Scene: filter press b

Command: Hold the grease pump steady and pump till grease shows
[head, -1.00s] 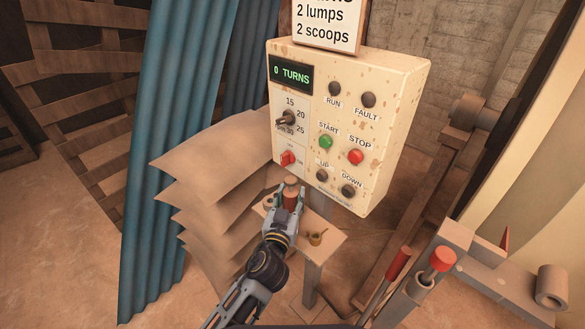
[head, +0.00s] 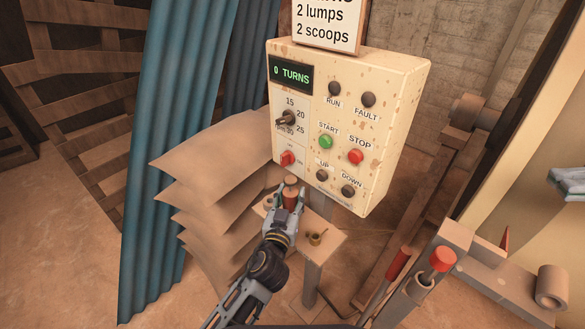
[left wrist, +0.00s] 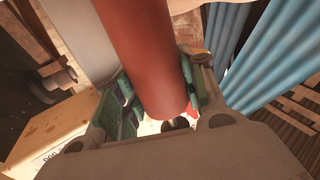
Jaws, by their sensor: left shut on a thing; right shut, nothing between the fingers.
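The grease pump, as I take the red-brown cylinder (head: 291,196) to be, stands upright on a small wooden shelf (head: 325,245) below the control box. My left gripper (head: 288,203) is shut on it, with a finger on each side. In the left wrist view the red cylinder (left wrist: 145,50) fills the space between the green-padded fingers of the left gripper (left wrist: 160,105). My right gripper (head: 568,182) shows only partly at the right edge, shut and empty, well away from the pump. I see no grease.
The control box (head: 395,110) hangs just above the shelf, its display reading 0 TURNS. Stacked brown sheets (head: 215,165) are close on the left. A red-knobbed lever (head: 443,258) and a rail are at lower right.

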